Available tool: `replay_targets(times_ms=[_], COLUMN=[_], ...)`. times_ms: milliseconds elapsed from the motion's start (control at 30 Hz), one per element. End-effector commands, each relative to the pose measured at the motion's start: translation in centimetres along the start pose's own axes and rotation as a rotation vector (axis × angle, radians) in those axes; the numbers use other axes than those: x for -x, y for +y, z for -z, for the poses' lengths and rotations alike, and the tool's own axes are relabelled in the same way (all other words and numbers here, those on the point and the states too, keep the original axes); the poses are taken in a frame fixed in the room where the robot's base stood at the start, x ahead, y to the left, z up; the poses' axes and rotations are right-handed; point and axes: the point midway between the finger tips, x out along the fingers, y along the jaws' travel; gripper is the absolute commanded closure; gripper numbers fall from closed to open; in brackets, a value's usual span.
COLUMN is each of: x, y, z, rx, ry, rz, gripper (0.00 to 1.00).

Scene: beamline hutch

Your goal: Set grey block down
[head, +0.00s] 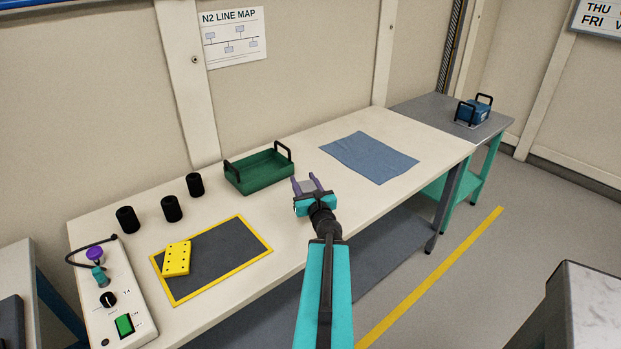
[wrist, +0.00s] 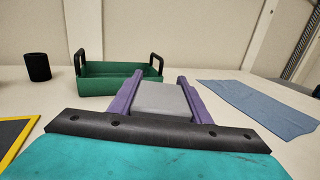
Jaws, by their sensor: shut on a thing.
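My gripper (head: 306,186) is over the white table, near its front edge, with its two purple fingers shut on a grey block (wrist: 161,98). The block sits between the fingers in the wrist view, with its flat top showing. It also shows small between the fingertips in the head view (head: 307,185). I cannot tell whether its underside touches the table. The green tray (head: 262,182) stands behind and to the left of my gripper. The blue cloth (head: 370,157) lies flat to the right.
A dark mat with a yellow border (head: 220,268) holds a yellow block with holes (head: 176,258). Several black cylinders (head: 171,209) stand at the back left. A control box (head: 115,300) is at the left end. The white tabletop (head: 310,150) between tray and cloth is bare.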

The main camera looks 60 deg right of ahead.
Motion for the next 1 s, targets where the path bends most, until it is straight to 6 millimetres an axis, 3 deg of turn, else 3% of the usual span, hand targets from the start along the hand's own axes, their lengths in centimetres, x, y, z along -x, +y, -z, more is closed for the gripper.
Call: replay_targets(times_ms=[700, 1000], x=[-1.2, -3.3], y=[-0.9, -1.9], z=[0.3, 0.4], rx=[0.004, 0.005], ry=[-0.010, -0.005], rz=[0.009, 0.018], gripper=[0.86, 0.86])
